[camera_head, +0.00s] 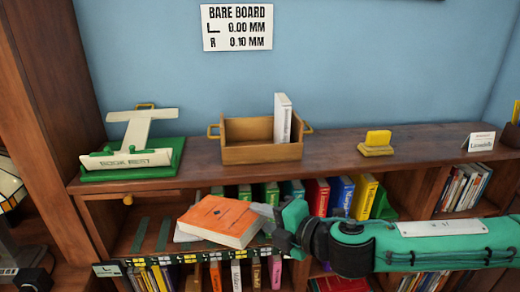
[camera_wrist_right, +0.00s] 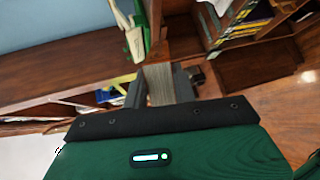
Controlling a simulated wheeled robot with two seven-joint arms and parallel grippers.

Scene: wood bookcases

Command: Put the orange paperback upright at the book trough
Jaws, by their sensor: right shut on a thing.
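The orange paperback (camera_head: 215,215) is in front of the lower shelf in the head view, lying nearly flat with its orange cover up and pale page edges toward me. My right gripper (camera_head: 264,212) comes in from the right and is shut on its right end. In the wrist view the right gripper (camera_wrist_right: 160,88) shows a greyish, striped block between its fingers, likely the book's edge. The book trough (camera_head: 258,153) is a wooden box with handles on the bookcase top, behind the paperback. A white book (camera_head: 283,118) stands upright at its right end. My left gripper is not in view.
On the bookcase top (camera_head: 340,150) a cream-and-green stand (camera_head: 135,150) is at the left, a yellow block (camera_head: 376,143) right of the trough, and a small card (camera_head: 481,141) farther right. Several colored books stand in the shelf below. The trough's left part looks free.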

